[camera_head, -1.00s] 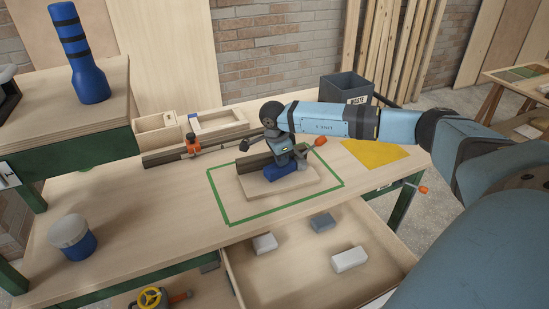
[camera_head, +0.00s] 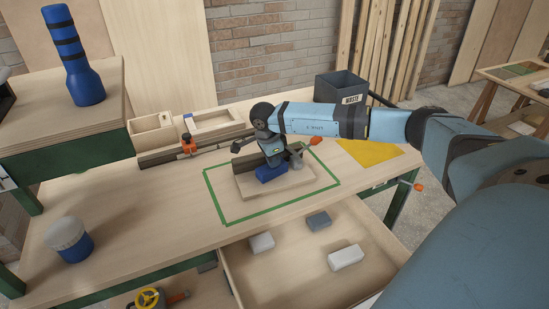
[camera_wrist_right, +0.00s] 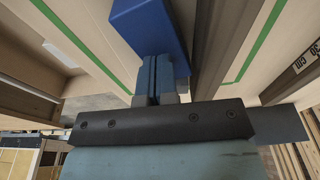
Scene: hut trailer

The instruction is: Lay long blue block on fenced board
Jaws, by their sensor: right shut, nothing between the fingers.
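The long blue block (camera_head: 271,174) lies on the fenced board (camera_head: 302,187), beside the dark fence (camera_head: 244,164) that runs along the board's far side. The board is pale wood and sits inside a green taped outline. My right gripper (camera_head: 272,160) is just above the block and hides part of it. In the right wrist view, the shut fingers (camera_wrist_right: 161,65) overlap the end of the blue block (camera_wrist_right: 143,27), with nothing between them. I cannot tell whether they touch it. The fence (camera_wrist_right: 213,45) runs alongside. My left gripper is not in view.
A rail with an orange clamp (camera_head: 188,144) and wooden trays (camera_head: 212,125) lie behind the board. An open drawer (camera_head: 290,280) with several small blocks juts out in front. A blue jar (camera_head: 70,240) stands at left, and a waste bin (camera_head: 341,87) at the back right.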

